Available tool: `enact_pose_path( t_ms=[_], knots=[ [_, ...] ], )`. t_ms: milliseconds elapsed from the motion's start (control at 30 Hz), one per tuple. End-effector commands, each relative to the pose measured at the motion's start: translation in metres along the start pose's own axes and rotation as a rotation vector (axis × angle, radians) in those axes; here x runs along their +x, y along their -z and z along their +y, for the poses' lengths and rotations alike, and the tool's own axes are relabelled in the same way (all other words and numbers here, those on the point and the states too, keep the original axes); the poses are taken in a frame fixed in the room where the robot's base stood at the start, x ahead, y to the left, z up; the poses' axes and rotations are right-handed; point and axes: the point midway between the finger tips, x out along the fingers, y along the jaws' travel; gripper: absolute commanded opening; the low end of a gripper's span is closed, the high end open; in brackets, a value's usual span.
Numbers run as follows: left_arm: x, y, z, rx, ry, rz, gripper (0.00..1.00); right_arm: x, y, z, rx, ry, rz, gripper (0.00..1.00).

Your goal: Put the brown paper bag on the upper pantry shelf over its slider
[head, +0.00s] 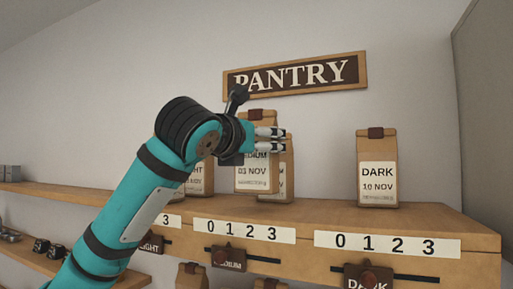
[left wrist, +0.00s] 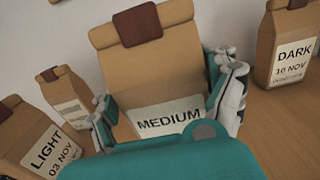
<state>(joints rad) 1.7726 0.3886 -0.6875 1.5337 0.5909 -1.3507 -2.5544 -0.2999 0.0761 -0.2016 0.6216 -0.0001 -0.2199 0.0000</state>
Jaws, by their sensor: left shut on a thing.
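My left gripper (head: 275,139) is shut on the brown paper bag labelled MEDIUM (head: 256,177), one finger on each side of it. The bag is upright over the upper pantry shelf (head: 420,215). Its base looks slightly raised, but I cannot tell for certain whether it touches the shelf. In the left wrist view the MEDIUM bag (left wrist: 150,65) fills the middle between the fingers (left wrist: 168,112). The MEDIUM slider (head: 229,258) is on the shelf front below, under a 0 1 2 3 scale (head: 237,231). My right gripper is not in view.
A DARK bag (head: 377,165) stands to the right above the DARK slider (head: 368,279). A LIGHT bag (left wrist: 40,143) stands left, and another bag (head: 287,170) is partly hidden by the held one. Free shelf lies between it and DARK. More bags (head: 192,277) stand below.

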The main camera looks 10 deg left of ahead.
Motion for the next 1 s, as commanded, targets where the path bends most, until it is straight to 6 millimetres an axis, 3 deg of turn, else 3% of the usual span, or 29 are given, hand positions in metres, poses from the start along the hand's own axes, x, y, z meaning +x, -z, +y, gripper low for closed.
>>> enact_pose_path(
  t_ms=[67,167,300,500,767,800,900,1000],
  knots=[
    [0.003,-0.002,0.001,-0.001,0.002,-0.004,0.4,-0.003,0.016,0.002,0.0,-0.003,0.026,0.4],
    [0.005,0.008,0.002,0.001,0.002,-0.002,0.4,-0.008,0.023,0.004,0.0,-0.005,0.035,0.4],
    [0.005,0.026,0.002,0.0,0.001,-0.002,0.4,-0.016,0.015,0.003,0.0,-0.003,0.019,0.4],
    [0.004,0.035,0.002,-0.001,0.001,-0.005,0.4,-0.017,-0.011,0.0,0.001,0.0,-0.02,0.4],
    [0.004,0.038,0.002,0.0,0.001,-0.005,0.4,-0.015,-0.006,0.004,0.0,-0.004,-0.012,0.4],
    [0.004,0.038,0.002,-0.001,0.001,-0.003,0.87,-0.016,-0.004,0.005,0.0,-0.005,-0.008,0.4],
    [0.004,0.038,0.002,-0.001,0.001,-0.002,1.0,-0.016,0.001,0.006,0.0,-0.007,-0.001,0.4],
    [0.004,0.038,0.002,-0.001,0.001,-0.002,1.0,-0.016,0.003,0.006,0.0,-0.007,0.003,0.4]
  ],
)
